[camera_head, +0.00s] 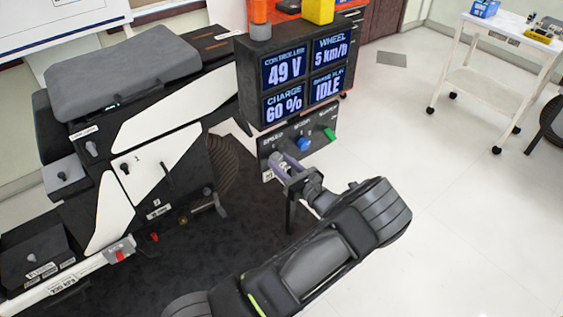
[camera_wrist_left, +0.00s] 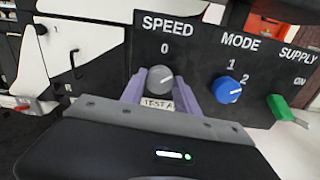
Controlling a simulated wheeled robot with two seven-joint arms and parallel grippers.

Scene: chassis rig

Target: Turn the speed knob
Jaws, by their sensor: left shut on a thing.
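The speed knob (camera_wrist_left: 159,79) is a small grey round knob under the word SPEED and a 0 on the black control panel (camera_wrist_left: 196,60). In the left wrist view, my left gripper (camera_wrist_left: 159,86) has its purple fingers on both sides of the knob, shut on it. In the head view my left gripper (camera_head: 281,166) reaches the left end of the control panel (camera_head: 320,135), and the knob is hidden behind it. A TEST A label (camera_wrist_left: 158,104) sits just below the knob. My right gripper does not show.
A blue MODE knob (camera_wrist_left: 227,90) and a green SUPPLY switch (camera_wrist_left: 281,108) sit to the right on the panel. The display (camera_head: 305,75) above reads 49 V, 5 km/h, 60 % and IDLE. A black-and-white chassis (camera_head: 140,150) stands left.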

